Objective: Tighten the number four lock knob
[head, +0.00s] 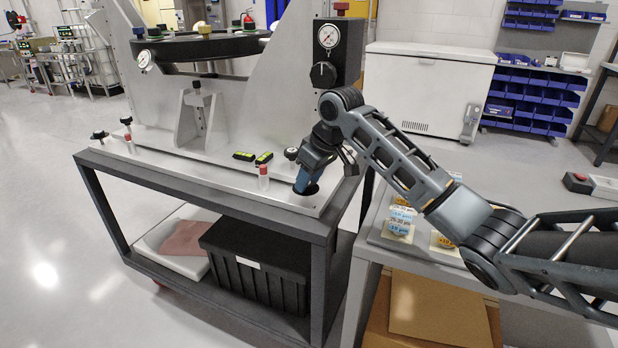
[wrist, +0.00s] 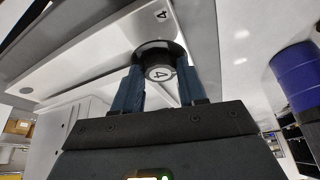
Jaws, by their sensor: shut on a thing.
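The number four lock knob (wrist: 160,72) is black with a white disc marked 4. In the wrist view it sits between the two blue fingers of my gripper (wrist: 160,90), which are shut on it. A 4 is also printed on the light plate (wrist: 115,38) beside it. In the head view my gripper (head: 307,186) points down at the near right corner of the fixture plate (head: 225,185), and the knob is mostly hidden there by the fingers. I cannot tell how tight the knob is.
Other black knobs (head: 126,121) stand at the plate's left end. A red-capped post (head: 263,176) stands just left of my gripper, with yellow-and-black levels (head: 264,158) behind it. A gauge panel (head: 338,52) rises behind. A grey bench with labelled jars (head: 401,220) is at right.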

